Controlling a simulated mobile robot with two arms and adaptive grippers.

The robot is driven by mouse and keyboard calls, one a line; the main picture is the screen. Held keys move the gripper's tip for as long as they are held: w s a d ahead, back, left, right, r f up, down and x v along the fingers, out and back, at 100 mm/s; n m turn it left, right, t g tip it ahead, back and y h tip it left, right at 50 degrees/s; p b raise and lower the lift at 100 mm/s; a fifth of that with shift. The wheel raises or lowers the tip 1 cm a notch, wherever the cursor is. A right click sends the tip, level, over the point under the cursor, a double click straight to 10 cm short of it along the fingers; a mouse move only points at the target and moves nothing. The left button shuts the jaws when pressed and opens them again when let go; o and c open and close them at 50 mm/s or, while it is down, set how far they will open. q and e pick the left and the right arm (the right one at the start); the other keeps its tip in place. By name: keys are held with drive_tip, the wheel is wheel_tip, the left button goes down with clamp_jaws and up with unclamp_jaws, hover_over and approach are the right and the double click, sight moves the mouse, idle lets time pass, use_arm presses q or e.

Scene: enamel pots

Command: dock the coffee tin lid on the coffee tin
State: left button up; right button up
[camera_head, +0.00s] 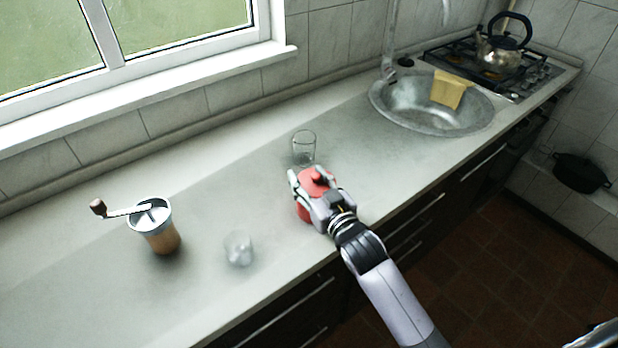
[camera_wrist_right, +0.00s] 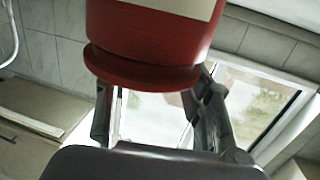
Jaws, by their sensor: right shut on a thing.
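The red coffee tin (camera_head: 303,211) stands on the counter near its front edge, partly hidden by my right gripper (camera_head: 312,188). The red coffee tin lid (camera_head: 319,178) is at the top of the tin, between the fingers. In the right wrist view the lid (camera_wrist_right: 140,72) is a wider red rim against the end of the tin (camera_wrist_right: 145,35), which has a cream label. My right gripper (camera_wrist_right: 155,105) is shut on the lid there. I see no clear gap between lid and tin, but cannot tell whether it is fully seated. My left gripper is not in view.
A clear glass (camera_head: 304,147) stands just behind the tin, and another (camera_head: 239,248) at the front left. A coffee grinder (camera_head: 160,232) with a crank is further left. A sink (camera_head: 400,112) with a yellow cloth (camera_head: 450,90) and a kettle (camera_head: 500,48) are right.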

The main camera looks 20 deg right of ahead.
idle(0.5)
drive_tip(key=shift+f, duration=0.55)
idle(0.4)
drive_tip(key=o, duration=0.8)
drive_tip(key=shift+o, duration=0.2)
drive_tip(key=s+d+p, duration=0.1)
drive_tip(key=s+p, duration=0.3)
drive_tip(key=s, duration=0.7)
drive_tip(key=shift+d+r, duration=0.35)
